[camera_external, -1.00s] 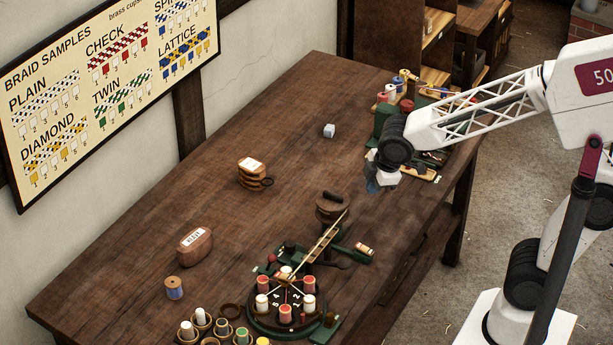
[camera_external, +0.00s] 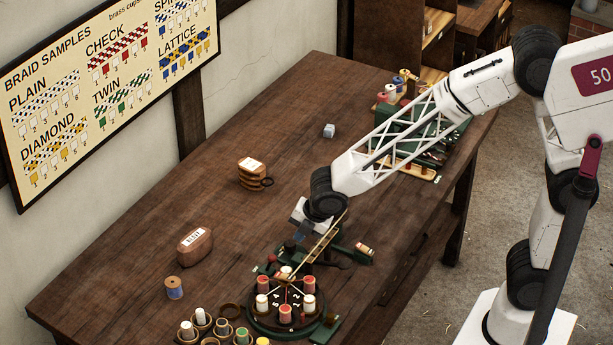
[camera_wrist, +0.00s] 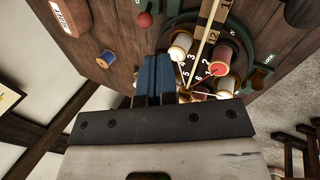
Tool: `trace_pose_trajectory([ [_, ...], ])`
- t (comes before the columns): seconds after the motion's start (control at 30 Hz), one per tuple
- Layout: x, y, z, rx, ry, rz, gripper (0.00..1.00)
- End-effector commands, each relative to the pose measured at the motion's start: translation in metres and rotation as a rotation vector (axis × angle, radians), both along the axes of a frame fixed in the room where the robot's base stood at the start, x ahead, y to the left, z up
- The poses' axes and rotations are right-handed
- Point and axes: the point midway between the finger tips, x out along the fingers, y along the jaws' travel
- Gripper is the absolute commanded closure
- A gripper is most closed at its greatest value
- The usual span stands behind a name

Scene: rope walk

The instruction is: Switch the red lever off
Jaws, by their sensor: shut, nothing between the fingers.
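The braiding machine's round numbered base (camera_external: 252,322) stands near the front of the bench, ringed with red and white bobbins; its green rim also shows in the wrist view. A small red knob (camera_external: 271,258), which looks like the red lever's end, is at the machine's back left. In the wrist view, a red ball knob (camera_wrist: 145,20) shows beyond my fingertips, slightly left of them. Whether the lever is on or off cannot be told. My gripper (camera_external: 302,234) is shut and empty, above the machine's back side. Its blue fingers (camera_wrist: 155,70) are together in the wrist view.
A rope or rod rises diagonally from the machine. Several spool cups sit in front.

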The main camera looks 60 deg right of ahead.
Motion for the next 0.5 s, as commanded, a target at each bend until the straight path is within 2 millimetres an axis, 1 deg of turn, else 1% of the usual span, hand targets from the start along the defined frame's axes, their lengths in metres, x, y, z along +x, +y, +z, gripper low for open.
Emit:
trace_pose_trajectory([
  [0.13,0.0034,0.006,-0.0053,-0.009,-0.003,0.03,1.0],
  [0.5,0.0036,0.0065,-0.0058,-0.009,-0.004,0.034,1.0],
])
